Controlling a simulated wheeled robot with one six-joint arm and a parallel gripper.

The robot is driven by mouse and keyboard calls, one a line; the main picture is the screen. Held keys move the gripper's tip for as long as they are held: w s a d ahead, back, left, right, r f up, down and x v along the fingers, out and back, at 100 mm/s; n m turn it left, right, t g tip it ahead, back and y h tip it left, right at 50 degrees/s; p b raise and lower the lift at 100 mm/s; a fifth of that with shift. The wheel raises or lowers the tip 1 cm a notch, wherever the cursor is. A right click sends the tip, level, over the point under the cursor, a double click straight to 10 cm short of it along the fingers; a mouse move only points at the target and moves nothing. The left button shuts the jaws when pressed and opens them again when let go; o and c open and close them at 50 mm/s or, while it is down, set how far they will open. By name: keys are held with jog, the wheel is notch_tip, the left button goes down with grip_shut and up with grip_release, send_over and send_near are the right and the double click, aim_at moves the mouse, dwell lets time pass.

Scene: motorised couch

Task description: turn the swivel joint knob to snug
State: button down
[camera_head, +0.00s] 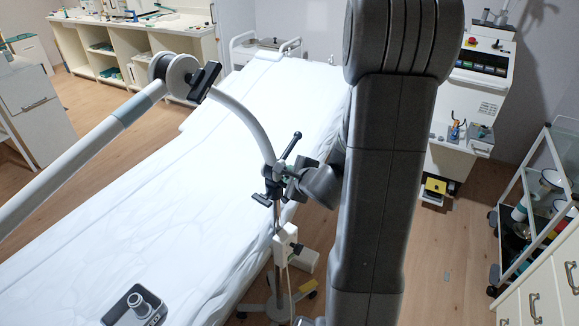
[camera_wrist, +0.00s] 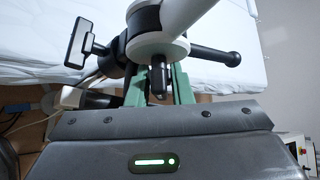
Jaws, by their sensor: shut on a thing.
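The jointed clamp (camera_head: 276,172) tops a metal post beside the couch, at the lower end of a curved grey arm. In the wrist view its white and black joint body (camera_wrist: 158,40) fills the top middle. A small dark knob (camera_wrist: 159,78) points down from it, between the green fingers of my gripper (camera_wrist: 160,88). My gripper is shut on this knob; the exact finger contact is partly hidden. A black lever (camera_wrist: 215,56) sticks out right, and a black T-handle (camera_wrist: 90,46) sticks out left. In the head view my arm covers most of the gripper.
The couch (camera_head: 150,210) with its white sheet lies left of the post. The curved arm joins a round disc joint (camera_head: 175,74) with a black handle (camera_head: 203,81). A machine cabinet (camera_head: 470,90) and a trolley (camera_head: 530,210) stand right. Wooden floor shows between them.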

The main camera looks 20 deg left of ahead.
dwell(0.4)
jog(key=c, duration=1.6)
grip_release()
jog(key=shift+o, duration=0.2)
jog(key=shift+f, duration=0.1)
